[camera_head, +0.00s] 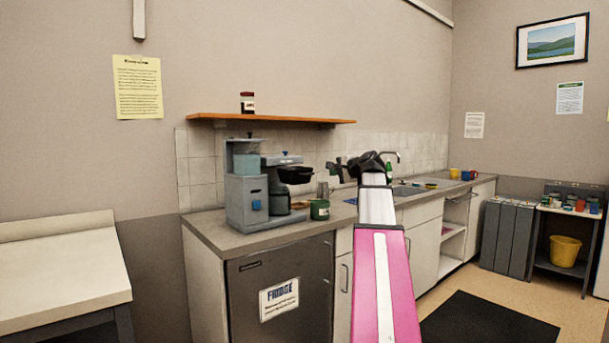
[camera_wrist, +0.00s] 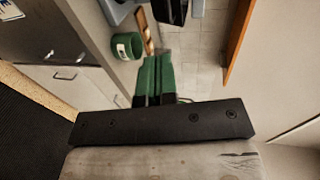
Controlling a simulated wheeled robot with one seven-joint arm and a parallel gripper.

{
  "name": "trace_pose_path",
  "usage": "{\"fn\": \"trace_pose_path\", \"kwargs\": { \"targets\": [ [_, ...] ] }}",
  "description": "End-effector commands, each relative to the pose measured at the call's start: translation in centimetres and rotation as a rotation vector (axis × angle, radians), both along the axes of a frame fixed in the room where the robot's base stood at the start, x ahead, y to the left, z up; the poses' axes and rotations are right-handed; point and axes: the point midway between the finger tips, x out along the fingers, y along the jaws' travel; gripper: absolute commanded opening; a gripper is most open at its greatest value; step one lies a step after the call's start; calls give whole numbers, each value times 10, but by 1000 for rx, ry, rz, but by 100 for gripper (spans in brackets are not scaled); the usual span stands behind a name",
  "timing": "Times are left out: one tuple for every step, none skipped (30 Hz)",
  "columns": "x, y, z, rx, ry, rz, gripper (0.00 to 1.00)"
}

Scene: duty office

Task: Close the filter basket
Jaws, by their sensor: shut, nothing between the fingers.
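The grey-blue coffee machine (camera_head: 245,198) stands on the counter below the shelf. Its black filter basket (camera_head: 295,175) sticks out at the right of the machine's upper part, under the brew head, and appears swung out. In the wrist view a black part that looks like the basket (camera_wrist: 171,10) shows at the top edge, beyond the fingertips. My gripper (camera_head: 337,169) is to the right of the basket with a gap between them. In the wrist view its green fingers (camera_wrist: 160,58) are together with nothing between them. The far side of the basket is hidden.
A green container (camera_head: 319,211) stands on the counter below the basket; it also shows in the wrist view (camera_wrist: 126,46). An orange shelf (camera_head: 270,119) with a jar (camera_head: 247,102) overhangs the machine. The sink (camera_head: 405,190) is to the right.

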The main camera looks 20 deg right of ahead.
Motion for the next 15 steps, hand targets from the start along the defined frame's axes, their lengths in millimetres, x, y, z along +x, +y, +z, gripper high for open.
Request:
{"fn": "trace_pose_path", "kwargs": {
  "targets": [
    [-1,-3,7,7,-8,-4,0],
    [-1,-4,9,11,-12,-5,0],
    [-1,-4,11,14,-14,-5,0],
    [1,-4,11,16,-15,-5,0],
    [2,-3,11,17,-16,-6,0],
    [6,-2,10,17,-16,-6,0],
    [9,-1,9,16,-15,-6,0],
    [13,0,8,17,-14,-5,0],
    [19,2,7,15,-14,-4,0],
    [23,4,6,16,-14,-3,0],
    [28,5,5,15,-13,-3,0],
    [35,7,3,15,-14,-4,0],
    [41,9,2,15,-14,-4,0],
    [46,11,1,15,-14,-4,0],
    [53,14,-1,15,-13,-3,0]
  ]
}}
